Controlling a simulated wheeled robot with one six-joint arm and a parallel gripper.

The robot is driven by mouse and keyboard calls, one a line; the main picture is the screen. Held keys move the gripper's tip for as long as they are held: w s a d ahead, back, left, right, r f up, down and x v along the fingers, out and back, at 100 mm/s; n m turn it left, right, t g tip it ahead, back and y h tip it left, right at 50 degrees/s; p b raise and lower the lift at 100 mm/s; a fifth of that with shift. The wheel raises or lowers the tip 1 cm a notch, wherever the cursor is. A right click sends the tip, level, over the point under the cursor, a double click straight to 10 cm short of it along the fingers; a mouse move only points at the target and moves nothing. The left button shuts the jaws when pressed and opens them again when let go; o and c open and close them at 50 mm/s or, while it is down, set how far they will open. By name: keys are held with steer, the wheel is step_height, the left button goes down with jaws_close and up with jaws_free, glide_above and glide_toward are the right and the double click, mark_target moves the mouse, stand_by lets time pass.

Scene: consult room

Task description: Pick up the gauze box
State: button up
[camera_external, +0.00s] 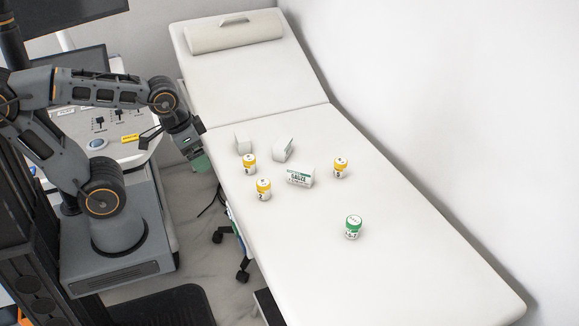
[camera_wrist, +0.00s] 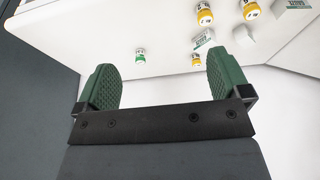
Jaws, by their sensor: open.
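A green-capped jar (camera_external: 353,227) is nearer the foot end. A wall (camera_external: 450,110) borders the couch's right side.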

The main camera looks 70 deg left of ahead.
steer(key=m+g+y+b, duration=0.7)
steer(key=m+y+b, duration=0.65)
steer(key=b, duration=0.25)
glide_toward(244, 138)
steer(key=a, duration=0.1)
steer(key=a+b, duration=0.1)
steer(key=a+f+m, duration=0.1)
steer(key=shift+s+a+g+h, duration=0.2)
steer(key=shift+g+h, duration=0.05)
steer(key=shift+g, duration=0.05)
steer(key=shift+b+x, duration=0.8)
steer(key=shift+x, duration=2.6)
steer(key=shift+s, duration=0.1)
steer(key=c, duration=1.3)
